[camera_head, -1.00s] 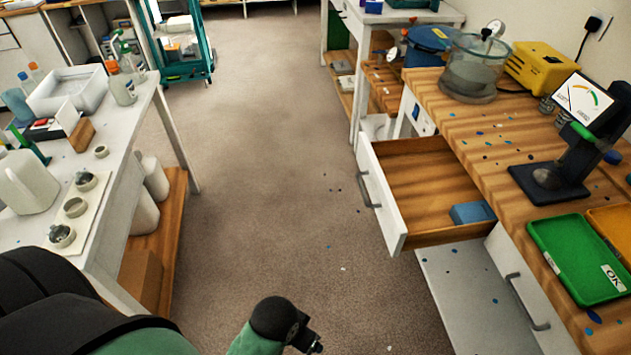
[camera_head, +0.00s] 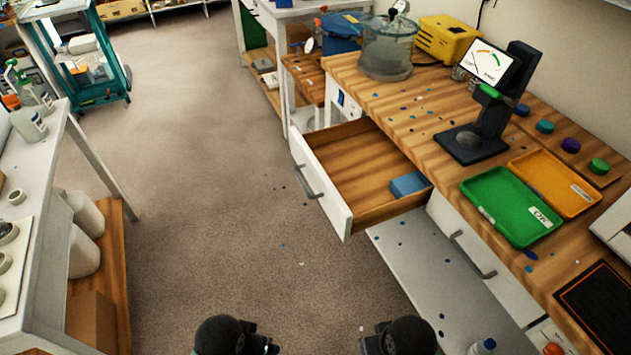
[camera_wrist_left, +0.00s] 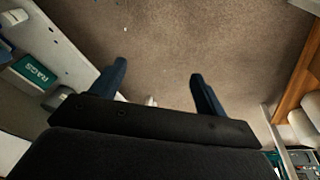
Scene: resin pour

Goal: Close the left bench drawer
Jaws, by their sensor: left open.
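The left bench drawer (camera_head: 321,187) is pulled out of the wooden-topped bench on the right, its white front and grey handle (camera_head: 304,181) facing the aisle. A blue box (camera_head: 409,185) lies inside at its right end. In the head view, dark parts of both my arms show at the bottom edge, short of the drawer and apart from it; their fingertips are not visible there. In the left wrist view my left gripper (camera_wrist_left: 160,85) is open and empty, with its two dark blue fingers apart over the carpet. The drawer is not clearly seen in that view.
The bench top (camera_head: 420,130) holds a green tray (camera_head: 512,206), an orange tray (camera_head: 555,183), a gauge stand (camera_head: 488,105) and a glass chamber (camera_head: 387,50). A closed drawer (camera_head: 470,255) sits right of the open one. A white table (camera_head: 60,190) stands left. The carpet aisle (camera_head: 220,170) between is free.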

